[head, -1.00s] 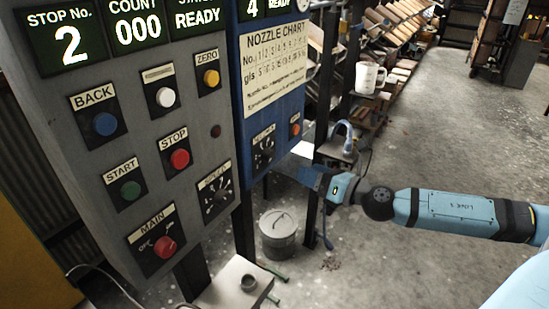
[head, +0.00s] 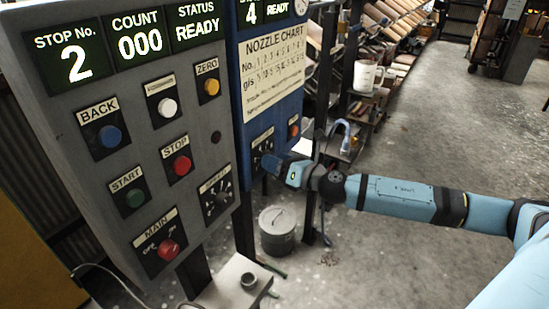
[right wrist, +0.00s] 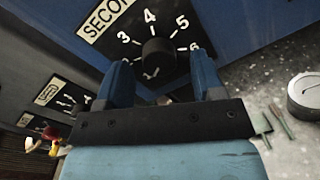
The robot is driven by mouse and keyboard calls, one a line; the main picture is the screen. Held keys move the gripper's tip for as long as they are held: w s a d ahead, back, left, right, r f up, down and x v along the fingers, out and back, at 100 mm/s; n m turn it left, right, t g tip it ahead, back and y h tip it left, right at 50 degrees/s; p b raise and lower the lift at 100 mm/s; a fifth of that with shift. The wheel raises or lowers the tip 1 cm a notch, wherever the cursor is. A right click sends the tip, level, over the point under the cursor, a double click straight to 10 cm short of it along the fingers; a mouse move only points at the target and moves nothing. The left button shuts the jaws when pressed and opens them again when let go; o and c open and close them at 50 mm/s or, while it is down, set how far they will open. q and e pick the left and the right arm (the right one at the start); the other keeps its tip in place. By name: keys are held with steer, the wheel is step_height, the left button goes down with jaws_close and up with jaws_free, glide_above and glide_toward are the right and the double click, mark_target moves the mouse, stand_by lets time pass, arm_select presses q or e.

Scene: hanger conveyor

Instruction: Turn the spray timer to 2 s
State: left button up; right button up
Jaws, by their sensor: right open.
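The spray timer is a black knob (right wrist: 158,58) on a black dial plate marked SECONDS, with white numerals including 3, 4, 5 and 6. In the head view its plate (head: 262,142) sits low on the blue panel, partly covered by my right gripper (head: 268,163). My right gripper is open in the right wrist view (right wrist: 163,72), with one finger on each side of the knob's lower part. I cannot tell whether the fingers touch it. The knob's pointer setting is unclear. My left gripper is not in view.
The grey panel (head: 150,80) with buttons and a main switch stands left of the blue panel (head: 243,120). An orange button (head: 293,130) is right of the timer. A lidded grey pot (head: 277,230) stands on the floor below. Open floor lies to the right.

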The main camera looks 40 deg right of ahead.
steer(key=shift+w+a, duration=0.15)
steer(key=shift+w, duration=0.2)
steer(key=c, duration=0.9)
steer(key=shift+m, duration=0.3)
steer(key=shift+r+m+p, duration=0.1)
steer(key=shift+m+p, duration=2.2)
steer(key=shift+m, duration=2)
